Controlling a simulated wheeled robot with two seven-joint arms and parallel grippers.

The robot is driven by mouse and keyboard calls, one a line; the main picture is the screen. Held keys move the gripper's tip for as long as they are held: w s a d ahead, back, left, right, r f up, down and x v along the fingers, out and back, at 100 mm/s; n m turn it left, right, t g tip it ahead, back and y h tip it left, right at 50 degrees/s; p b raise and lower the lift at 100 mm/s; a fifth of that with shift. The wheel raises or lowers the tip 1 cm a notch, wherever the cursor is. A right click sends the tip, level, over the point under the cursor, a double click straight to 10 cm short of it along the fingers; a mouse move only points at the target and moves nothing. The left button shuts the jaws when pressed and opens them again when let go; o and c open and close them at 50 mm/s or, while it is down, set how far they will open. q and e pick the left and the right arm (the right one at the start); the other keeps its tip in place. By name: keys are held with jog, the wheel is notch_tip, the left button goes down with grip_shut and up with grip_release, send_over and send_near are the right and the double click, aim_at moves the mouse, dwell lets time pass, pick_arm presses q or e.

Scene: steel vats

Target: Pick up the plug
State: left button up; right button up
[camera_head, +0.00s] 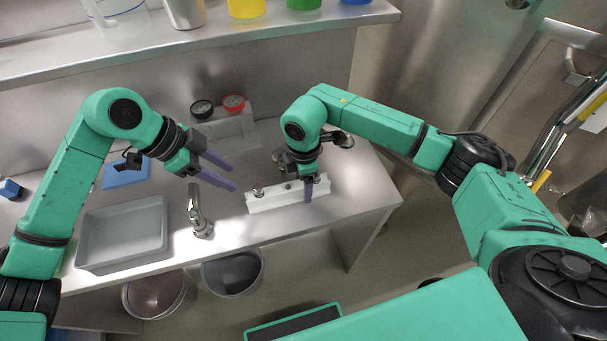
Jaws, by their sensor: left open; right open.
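A long white block (275,202) lies on the steel counter. A small metallic piece (258,191) stands at its left end and a dark spot shows near its middle; I cannot tell for certain which part is the plug. My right gripper (308,198) points down at the right part of the block. Its purple fingers overlap in this view, and its contact with the block is unclear. My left gripper (234,178) is open and empty, its two purple fingers pointing right above the counter, left of the block.
A grey tray (123,238) and a steel tap (198,215) stand on the left of the counter. Behind are a box with black and red round tops (232,103) and a blue item (126,173). Buckets (233,272) stand below. A shelf (200,42) runs above.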

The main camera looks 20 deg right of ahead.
grip_shut()
pick_arm(q)
jog(key=shift+o, duration=1.1)
jog(key=s+d+r+m+h, duration=0.1)
jog(key=d+r+m+h, duration=0.1)
jog(key=d+r+h, duration=0.55)
jog(key=s+d+r+m+h, duration=0.1)
jog(key=d+r+m+h, duration=0.3)
jog(key=r, duration=0.7)
jog(key=w+a+r+n+t+h, duration=0.15)
jog(key=r+n+t, duration=0.3)
jog(key=r, duration=0.55)
jog(key=w+r+n+t+h, duration=0.35)
jog(key=r+t, duration=0.25)
jog(key=r, duration=0.4)
pick_arm(e)
jog(key=shift+r, duration=0.1)
pick_arm(q)
jog(key=n+g+y, duration=0.3)
jog(key=g+y, duration=0.7)
jog(key=y, duration=1.1)
send_near(257, 188)
jog(key=shift+m, duration=0.3)
jog(key=f, duration=0.6)
jog(key=d+f, duration=0.1)
jog(key=f, duration=0.2)
jog(key=shift+w, duration=0.2)
grip_shut()
